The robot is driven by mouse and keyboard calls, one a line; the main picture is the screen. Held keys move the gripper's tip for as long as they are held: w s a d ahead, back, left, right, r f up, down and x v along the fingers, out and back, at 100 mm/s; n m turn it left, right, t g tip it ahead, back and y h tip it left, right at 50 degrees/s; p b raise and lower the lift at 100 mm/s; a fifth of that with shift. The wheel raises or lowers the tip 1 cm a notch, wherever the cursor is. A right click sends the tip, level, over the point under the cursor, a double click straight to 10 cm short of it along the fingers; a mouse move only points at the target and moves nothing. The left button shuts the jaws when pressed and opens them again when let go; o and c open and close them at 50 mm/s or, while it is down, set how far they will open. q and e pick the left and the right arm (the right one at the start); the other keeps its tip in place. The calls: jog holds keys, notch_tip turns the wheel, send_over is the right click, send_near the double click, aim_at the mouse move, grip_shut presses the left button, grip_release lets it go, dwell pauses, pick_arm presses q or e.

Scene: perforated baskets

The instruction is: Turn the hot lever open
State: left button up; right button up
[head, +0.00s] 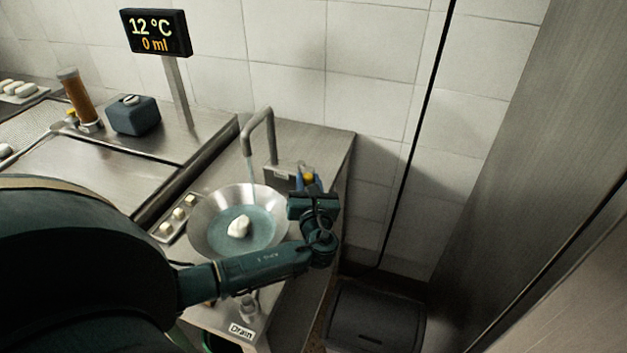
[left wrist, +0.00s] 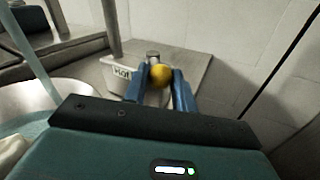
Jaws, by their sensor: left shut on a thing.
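The hot lever ends in a round yellow knob (left wrist: 162,76), beside a block labelled "Hot" (left wrist: 122,74). In the head view, the yellow knob (head: 308,177) shows just beyond my left gripper (head: 304,183). In the left wrist view, the blue fingers of my left gripper (left wrist: 160,92) stand on either side of the knob and are shut on it. The lever's lower part is largely hidden. My right gripper is in neither view.
A curved tap (head: 262,130) runs a thin stream into a wide metal bowl (head: 200,222) holding water and a white lump (head: 239,227). A display (head: 156,33) reads 12 °C and 0 ml. A wall and tall metal panel (head: 530,150) stand right.

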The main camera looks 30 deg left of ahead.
pick_arm(q)
jog(key=shift+s+a+m+t+h, duration=0.15)
jog(key=shift+a+m+t+h, duration=0.05)
jog(key=shift+m+t+h, duration=0.2)
jog(key=shift+s+a+m+t+h, duration=0.15)
jog(key=shift+m+t+h, duration=0.15)
jog(key=shift+h, duration=0.2)
jog(key=o, duration=1)
jog(key=shift+s, duration=0.15)
jog(key=b+v, duration=0.1)
jog(key=v, duration=1.2)
